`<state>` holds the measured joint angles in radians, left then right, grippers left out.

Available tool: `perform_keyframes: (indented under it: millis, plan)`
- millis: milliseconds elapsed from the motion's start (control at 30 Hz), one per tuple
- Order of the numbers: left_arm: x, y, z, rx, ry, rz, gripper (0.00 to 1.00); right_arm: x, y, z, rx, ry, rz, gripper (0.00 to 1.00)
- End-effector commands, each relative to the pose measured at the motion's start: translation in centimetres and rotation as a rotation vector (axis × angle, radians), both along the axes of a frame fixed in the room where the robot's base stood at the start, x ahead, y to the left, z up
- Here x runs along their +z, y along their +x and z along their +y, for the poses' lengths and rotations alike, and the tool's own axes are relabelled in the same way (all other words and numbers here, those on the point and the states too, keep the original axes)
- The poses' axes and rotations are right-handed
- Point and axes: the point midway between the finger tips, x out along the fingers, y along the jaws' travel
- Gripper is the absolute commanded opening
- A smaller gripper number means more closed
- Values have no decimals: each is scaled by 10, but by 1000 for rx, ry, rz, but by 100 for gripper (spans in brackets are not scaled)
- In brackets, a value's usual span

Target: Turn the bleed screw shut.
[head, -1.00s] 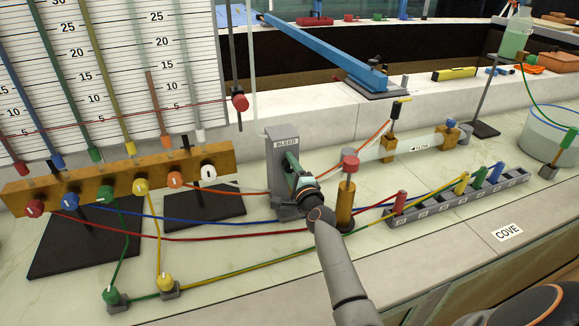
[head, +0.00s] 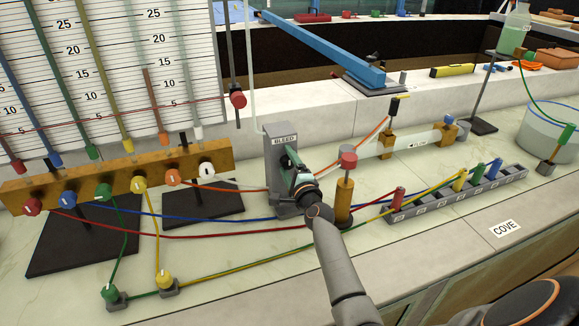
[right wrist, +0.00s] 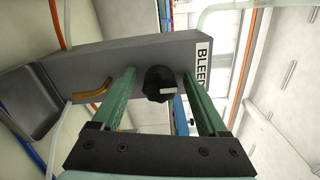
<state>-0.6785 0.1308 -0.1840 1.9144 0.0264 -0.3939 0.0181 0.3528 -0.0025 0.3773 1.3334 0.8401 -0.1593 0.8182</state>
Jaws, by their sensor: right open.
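The bleed block (head: 280,147) is a grey upright post with a "BLEED" label, standing at the middle of the bench. In the right wrist view the bleed screw (right wrist: 160,84) is a dark knob with a pale mark on the face of the grey block. My right gripper (head: 288,160) is at the block's front. Its two green fingers (right wrist: 163,92) are open, one on each side of the screw, with visible gaps between them and it. In the head view the gripper hides the screw. My left gripper is not in view.
A wooden manifold with coloured knobs (head: 120,178) is at the left. Coloured tubes cross the bench around the block. A grey rack (head: 480,190) lies at the right.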

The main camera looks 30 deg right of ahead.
Motion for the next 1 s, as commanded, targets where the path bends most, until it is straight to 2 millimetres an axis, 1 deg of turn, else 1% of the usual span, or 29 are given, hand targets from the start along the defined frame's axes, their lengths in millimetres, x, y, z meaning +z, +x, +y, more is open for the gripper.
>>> perform_keyframes:
  millis: [167, 267, 400, 600, 700, 833, 1000]
  plan:
    - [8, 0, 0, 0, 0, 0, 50, 1, -12, 3, -1, 0, 2, 76]
    - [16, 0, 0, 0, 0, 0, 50, 2, -27, 7, 0, 1, 3, 76]
    - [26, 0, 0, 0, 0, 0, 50, 2, -54, 13, 1, -1, 4, 76]
    - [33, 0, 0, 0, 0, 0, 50, 1, -90, 22, 1, 0, 3, 76]
    - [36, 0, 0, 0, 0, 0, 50, 0, -104, 25, 1, 0, 3, 76]
    - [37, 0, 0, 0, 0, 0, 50, 0, -115, 28, 0, 1, 1, 76]
    - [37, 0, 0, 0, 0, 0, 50, 0, -121, 30, 0, 2, -1, 76]
